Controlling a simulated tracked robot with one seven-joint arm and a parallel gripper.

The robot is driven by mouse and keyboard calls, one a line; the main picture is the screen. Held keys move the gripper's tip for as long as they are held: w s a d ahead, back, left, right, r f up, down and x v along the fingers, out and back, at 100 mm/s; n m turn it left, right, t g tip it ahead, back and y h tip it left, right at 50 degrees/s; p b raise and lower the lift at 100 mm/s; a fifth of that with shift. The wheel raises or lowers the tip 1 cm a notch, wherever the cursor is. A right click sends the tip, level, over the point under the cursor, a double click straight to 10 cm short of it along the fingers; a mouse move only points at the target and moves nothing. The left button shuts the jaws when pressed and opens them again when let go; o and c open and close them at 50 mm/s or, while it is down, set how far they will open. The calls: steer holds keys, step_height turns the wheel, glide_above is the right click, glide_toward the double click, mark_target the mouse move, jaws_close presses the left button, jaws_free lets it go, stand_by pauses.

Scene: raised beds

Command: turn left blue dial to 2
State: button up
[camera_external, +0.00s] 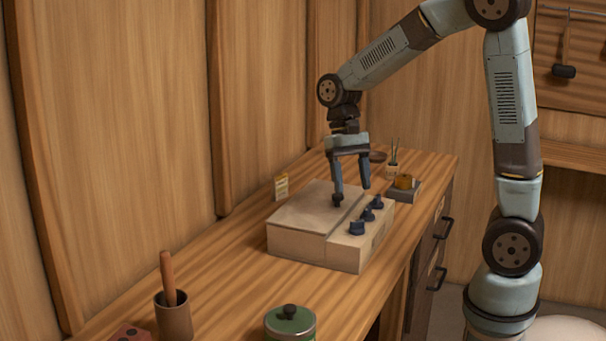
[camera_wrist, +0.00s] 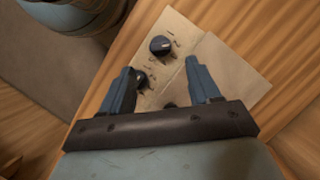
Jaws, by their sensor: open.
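A pale box with three dark blue dials stands on the wooden bench. In the external view the left blue dial (camera_external: 357,227) is nearest the camera. The middle dial (camera_external: 368,214) and far dial (camera_external: 377,201) follow along the box's front strip. In the wrist view the uppermost dial (camera_wrist: 160,46), apparently the left one, sits beyond the fingertips, and another dial (camera_wrist: 141,79) is partly behind a finger. The third is mostly hidden by my gripper. Dial markings are too small to read. My gripper (camera_external: 351,192) is open and empty over the box, apart from the left dial.
A green lidded jar (camera_external: 290,322) and a cup with a pestle (camera_external: 173,315) stand at the near end. A small yellow card (camera_external: 281,187) stands behind the box. The wooden wall borders the bench.

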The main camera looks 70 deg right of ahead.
steer(key=v, duration=0.6)
stand_by(0.4)
steer(key=s+a+r+n+t+h, duration=0.1)
steer(key=s+r+n+t, duration=0.1)
steer(key=s, duration=0.4)
steer(key=s+a+r+n+t+h, duration=0.1)
steer(key=s+a+n+t, duration=0.1)
steer(key=s+n+t, duration=0.2)
steer(key=s+a+r+n+t+h, duration=0.1)
steer(key=s+r+n+t, duration=0.1)
steer(key=s, duration=0.5)
steer(key=shift+s+a+r+n+t, duration=0.35)
steer(key=shift+r+n+t, duration=0.05)
steer(key=shift+n, duration=0.1)
